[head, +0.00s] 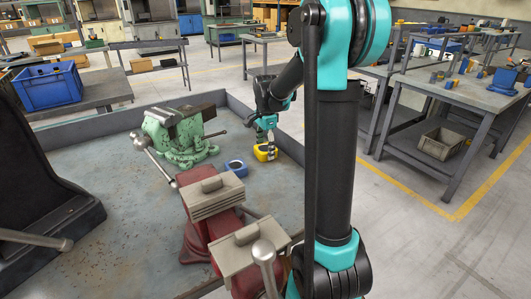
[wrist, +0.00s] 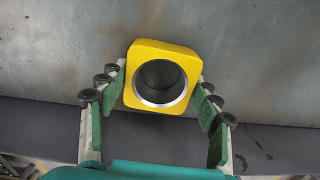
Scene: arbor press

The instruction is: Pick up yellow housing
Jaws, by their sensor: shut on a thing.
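The yellow housing (wrist: 183,58) is a rounded square block with a round metal-lined bore. In the wrist view it sits between the two green-padded fingers of my gripper (wrist: 161,88), which are shut on its sides. In the head view the yellow housing (head: 265,153) is at the right part of the grey bench top, with my gripper (head: 266,142) directly over it. I cannot tell whether the housing touches the bench or is slightly above it.
A blue ring-shaped part (head: 236,168) lies left of the housing. A green vise (head: 180,135) stands farther left, and a red vise (head: 212,225) stands in front. The bench (head: 120,215) has a raised rim. Its middle is mostly clear.

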